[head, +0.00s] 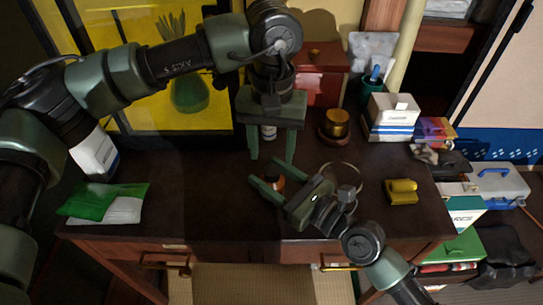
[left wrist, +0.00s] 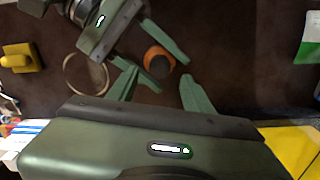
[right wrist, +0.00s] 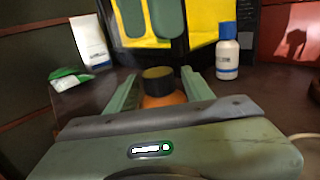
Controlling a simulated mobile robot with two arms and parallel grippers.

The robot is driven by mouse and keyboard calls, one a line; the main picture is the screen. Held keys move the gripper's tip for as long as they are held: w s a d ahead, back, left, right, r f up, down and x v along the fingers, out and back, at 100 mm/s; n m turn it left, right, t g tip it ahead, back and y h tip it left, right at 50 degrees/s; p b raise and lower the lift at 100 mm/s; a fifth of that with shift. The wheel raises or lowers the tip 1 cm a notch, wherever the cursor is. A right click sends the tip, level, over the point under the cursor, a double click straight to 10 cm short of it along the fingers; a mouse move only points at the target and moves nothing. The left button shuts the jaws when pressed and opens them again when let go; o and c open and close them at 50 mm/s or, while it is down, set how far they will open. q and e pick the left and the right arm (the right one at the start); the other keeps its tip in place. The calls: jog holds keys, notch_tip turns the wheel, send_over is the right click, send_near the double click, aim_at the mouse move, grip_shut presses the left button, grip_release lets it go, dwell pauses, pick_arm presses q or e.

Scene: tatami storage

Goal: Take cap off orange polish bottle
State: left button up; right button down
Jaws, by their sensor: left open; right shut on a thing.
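The orange polish bottle (head: 275,182) stands on the dark desk, its dark cap (right wrist: 158,74) on top. In the right wrist view its orange body (right wrist: 164,100) sits between the fingers of my right gripper (right wrist: 160,90), which is shut on it. My right gripper (head: 272,182) reaches in from the lower right in the head view. My left gripper (head: 272,150) is open and empty, pointing down above and behind the bottle. The left wrist view shows the cap (left wrist: 158,59) from above, beyond the fingers of my left gripper (left wrist: 160,90).
A white bottle (right wrist: 228,52) stands behind. A ring (head: 341,177) and yellow object (head: 401,191) lie to the right, a green-and-white packet (head: 105,203) left. A tin (head: 336,124) and white box (head: 391,116) stand at the back right. The desk's left middle is clear.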

aim_at(272, 171)
pick_arm(q)
notch_tip(272, 171, up, 2)
jog(key=shift+m, duration=1)
notch_tip(272, 171, down, 8)
jog(key=shift+r, duration=0.15)
grip_shut()
jog(key=n, duration=0.3)
